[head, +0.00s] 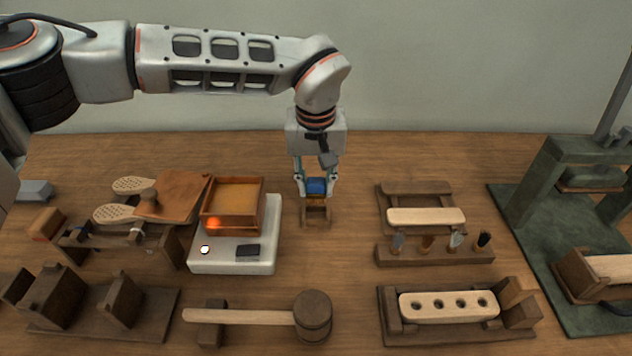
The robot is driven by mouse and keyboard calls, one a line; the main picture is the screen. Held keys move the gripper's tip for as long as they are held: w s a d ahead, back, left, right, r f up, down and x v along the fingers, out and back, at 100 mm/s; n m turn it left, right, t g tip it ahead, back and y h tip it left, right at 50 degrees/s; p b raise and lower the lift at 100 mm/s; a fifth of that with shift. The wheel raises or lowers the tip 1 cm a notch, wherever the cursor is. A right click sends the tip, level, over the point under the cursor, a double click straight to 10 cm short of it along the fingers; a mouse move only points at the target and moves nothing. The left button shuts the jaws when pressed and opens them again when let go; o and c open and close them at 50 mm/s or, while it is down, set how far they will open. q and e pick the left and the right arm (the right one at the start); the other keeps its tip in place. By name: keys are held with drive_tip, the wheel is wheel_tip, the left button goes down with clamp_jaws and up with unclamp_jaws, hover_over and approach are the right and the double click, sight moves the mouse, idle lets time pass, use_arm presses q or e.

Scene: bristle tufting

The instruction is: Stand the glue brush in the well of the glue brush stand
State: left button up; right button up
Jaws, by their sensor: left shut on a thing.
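My left gripper (316,187) points straight down at the middle of the table, shut on the glue brush (317,186). Only a blue part of the brush shows between the fingers, with an orange-brown part just below it. The small wooden glue brush stand (316,219) is directly under the gripper. The brush's lower end meets or overlaps the top of the stand in the head view. Its well is hidden, so I cannot tell whether the brush is inside it. My right gripper is out of view.
Left of the stand is a white heater (232,267) carrying a wooden glue box (209,222). A mallet (313,316) lies in front. To the right are a rack of bristle tufts (435,254) and a brush block in a holder (448,306). A green press (560,190) stands far right.

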sight(316, 202)
use_arm(q)
drive_tip(key=shift+f, duration=0.95)
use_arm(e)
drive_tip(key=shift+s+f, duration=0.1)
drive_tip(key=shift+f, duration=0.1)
use_arm(q)
drive_tip(key=shift+f+b, duration=0.5)
drive_tip(key=shift+f, duration=1.05)
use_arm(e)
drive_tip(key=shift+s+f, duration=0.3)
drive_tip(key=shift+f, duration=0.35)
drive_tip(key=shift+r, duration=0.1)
use_arm(q)
drive_tip(key=shift+f, duration=0.3)
drive_tip(key=o, duration=1.4)
drive_tip(key=shift+o, duration=0.2)
drive_tip(key=shift+r+p, duration=1.2)
drive_tip(key=shift+r, duration=1.5)
drive_tip(key=shift+r+p, duration=0.45)
drive_tip(key=shift+r, duration=0.4)
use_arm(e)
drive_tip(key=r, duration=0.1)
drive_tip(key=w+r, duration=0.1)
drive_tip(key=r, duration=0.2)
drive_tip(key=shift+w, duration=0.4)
